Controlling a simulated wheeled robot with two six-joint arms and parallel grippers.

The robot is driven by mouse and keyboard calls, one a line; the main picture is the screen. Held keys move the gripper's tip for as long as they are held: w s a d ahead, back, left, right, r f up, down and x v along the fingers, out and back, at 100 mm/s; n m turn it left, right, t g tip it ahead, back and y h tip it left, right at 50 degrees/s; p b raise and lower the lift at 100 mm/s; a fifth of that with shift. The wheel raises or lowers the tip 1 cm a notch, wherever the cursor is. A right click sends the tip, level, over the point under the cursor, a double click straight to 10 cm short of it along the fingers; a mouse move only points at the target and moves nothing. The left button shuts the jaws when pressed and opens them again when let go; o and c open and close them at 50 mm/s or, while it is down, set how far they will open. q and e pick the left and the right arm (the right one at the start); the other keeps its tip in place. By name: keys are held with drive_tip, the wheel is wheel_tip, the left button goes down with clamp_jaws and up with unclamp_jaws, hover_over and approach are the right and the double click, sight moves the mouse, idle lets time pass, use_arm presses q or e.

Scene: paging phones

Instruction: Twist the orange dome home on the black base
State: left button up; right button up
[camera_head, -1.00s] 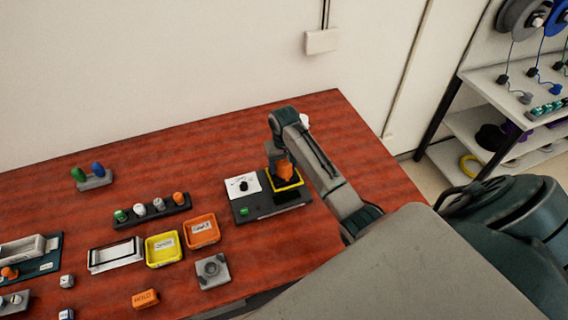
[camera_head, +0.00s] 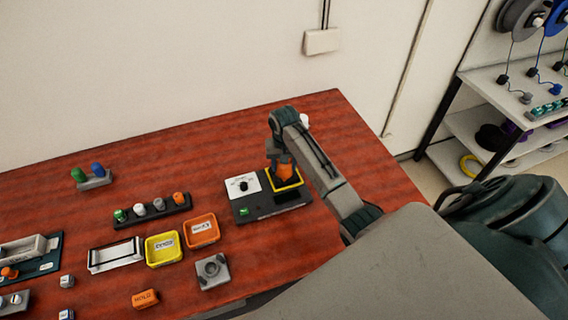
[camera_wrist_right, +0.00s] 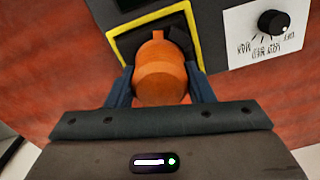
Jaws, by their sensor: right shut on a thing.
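My right gripper (camera_wrist_right: 160,92) is shut on the orange dome (camera_wrist_right: 161,76), with one dark finger on each side of it. In the head view the dome (camera_head: 286,171) shows below my wrist, at the yellow-rimmed square bay (camera_head: 299,184) of a dark unit. In the right wrist view the yellow rim (camera_wrist_right: 196,42) surrounds a black area (camera_wrist_right: 180,22) behind the dome. I cannot tell the black base apart from this dark bay, nor whether the dome is fully seated. My left gripper is not in view.
The dark unit (camera_head: 265,211) carries a white dial card (camera_head: 236,191) with a black knob and a green button (camera_head: 244,211). Orange (camera_head: 202,243) and yellow (camera_head: 164,262) trays, a grey block (camera_head: 212,271) and a rack of coloured domes (camera_head: 151,213) stand to the left. Red tabletop behind the unit is clear.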

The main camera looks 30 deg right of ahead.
drive_tip(key=shift+m, duration=1)
drive_tip(key=shift+m, duration=1.2)
drive_tip(key=shift+m, duration=1.2)
drive_tip(key=shift+m, duration=1.2)
